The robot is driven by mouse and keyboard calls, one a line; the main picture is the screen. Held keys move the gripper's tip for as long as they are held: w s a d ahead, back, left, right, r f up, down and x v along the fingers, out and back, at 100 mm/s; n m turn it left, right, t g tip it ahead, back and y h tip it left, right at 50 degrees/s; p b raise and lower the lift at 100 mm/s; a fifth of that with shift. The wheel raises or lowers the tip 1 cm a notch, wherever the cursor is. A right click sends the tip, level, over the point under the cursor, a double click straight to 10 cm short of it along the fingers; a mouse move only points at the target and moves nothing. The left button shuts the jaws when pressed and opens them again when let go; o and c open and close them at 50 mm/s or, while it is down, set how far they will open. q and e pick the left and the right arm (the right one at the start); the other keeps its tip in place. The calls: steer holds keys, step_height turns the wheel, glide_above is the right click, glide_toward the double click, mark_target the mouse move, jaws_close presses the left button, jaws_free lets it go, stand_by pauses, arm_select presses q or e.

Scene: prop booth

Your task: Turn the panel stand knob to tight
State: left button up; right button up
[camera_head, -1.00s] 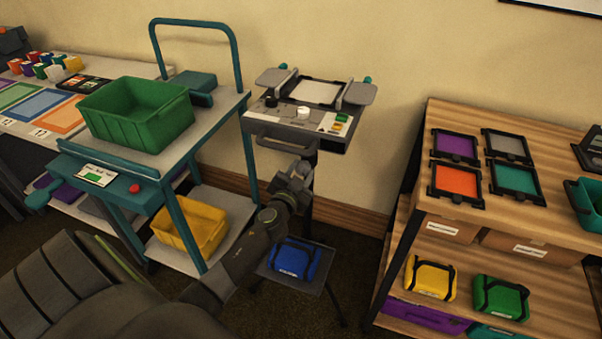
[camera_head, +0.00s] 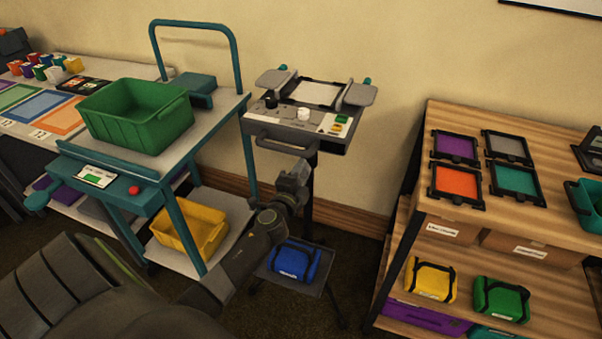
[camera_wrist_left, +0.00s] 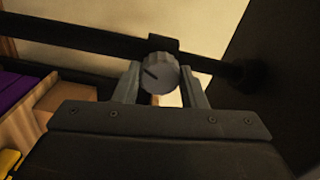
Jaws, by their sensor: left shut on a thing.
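The panel stand (camera_head: 290,137) is a grey console on a dark post, with a white panel in a black frame on top. In the left wrist view, its round grey knob (camera_wrist_left: 161,74) sits on a dark bar, with a dark pointer line toward the upper left. My left gripper (camera_head: 298,170) is at the post below the console. In the left wrist view the two fingers of the left gripper (camera_wrist_left: 160,80) are shut on the knob from both sides. In the head view the gripper hides the knob. I cannot read any tight mark. My right gripper is out of view.
A teal cart (camera_head: 226,115) with a green bin (camera_head: 140,115) and a yellow bin (camera_head: 190,228) stands left. A small stool (camera_head: 318,284) with a blue pouch (camera_head: 293,260) is below my gripper. A wooden shelf (camera_head: 470,120) stands right. Floor shows between stand and shelf.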

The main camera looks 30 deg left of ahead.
arm_select(q)
steer(key=m, duration=0.3)
steer(key=shift+f, duration=0.1)
steer(key=shift+m, duration=0.4)
steer(key=o, duration=1)
steer(key=shift+s, duration=0.15)
